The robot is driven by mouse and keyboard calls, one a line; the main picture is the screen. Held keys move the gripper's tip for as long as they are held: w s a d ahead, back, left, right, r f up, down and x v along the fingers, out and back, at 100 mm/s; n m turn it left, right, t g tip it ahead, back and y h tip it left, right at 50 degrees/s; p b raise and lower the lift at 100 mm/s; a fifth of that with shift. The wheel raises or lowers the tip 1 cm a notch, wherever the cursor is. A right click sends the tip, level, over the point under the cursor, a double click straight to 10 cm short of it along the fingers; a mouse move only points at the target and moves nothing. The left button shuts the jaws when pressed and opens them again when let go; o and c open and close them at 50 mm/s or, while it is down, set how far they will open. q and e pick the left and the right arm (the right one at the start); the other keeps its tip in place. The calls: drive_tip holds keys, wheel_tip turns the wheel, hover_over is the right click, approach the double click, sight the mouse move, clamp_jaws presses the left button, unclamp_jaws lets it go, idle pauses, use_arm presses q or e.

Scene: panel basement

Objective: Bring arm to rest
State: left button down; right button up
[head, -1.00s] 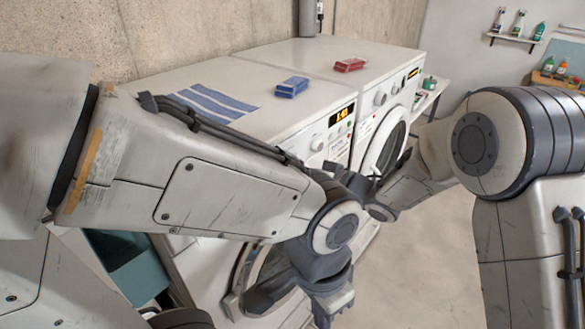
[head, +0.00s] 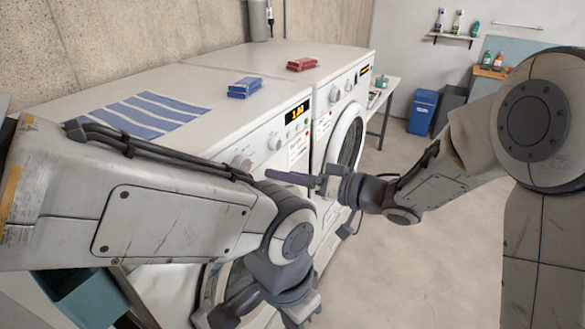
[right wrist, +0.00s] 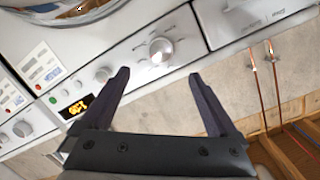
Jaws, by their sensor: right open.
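My right arm (head: 435,190) comes in from the right, with its gripper (head: 300,180) pointing left in front of the nearer washing machine (head: 258,95). In the right wrist view its two dark fingers (right wrist: 159,78) stand wide apart with nothing between them. The machine's control panel, with a knob and an orange display, is beyond them; contact cannot be seen. My left arm (head: 170,220) reaches in from the left and bends downward at the wrist (head: 290,240). The left gripper (head: 265,312) is cut off at the bottom edge, so its jaws cannot be judged.
A blue pack (head: 244,88) and a striped cloth (head: 150,112) lie on the nearer machine. A red pack (head: 302,64) lies on the farther machine (head: 350,65). A blue bin (head: 422,112) stands at the back. The floor (head: 400,265) at right is clear.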

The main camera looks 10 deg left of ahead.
drive_tip(key=s+d+f+m+t+h+b, duration=0.2)
drive_tip(key=s+d+f+t+h+b, duration=0.1)
drive_tip(key=d+f+h, duration=0.6)
drive_tip(key=s+d+f+g+h, duration=0.1)
drive_tip(key=s+d+g, duration=0.1)
drive_tip(key=s, duration=0.5)
drive_tip(key=s+d+f+n+g+h+b, duration=0.1)
drive_tip(key=s+d+f+g+h, duration=0.1)
drive_tip(key=s, duration=0.6)
drive_tip(key=s+d+f+n+g+h+b, duration=0.1)
drive_tip(key=s+g, duration=0.3)
drive_tip(key=s, duration=0.4)
drive_tip(key=shift+d+f+g+h, duration=0.35)
drive_tip(key=shift+d+h, duration=0.25)
drive_tip(key=shift+h, duration=0.1)
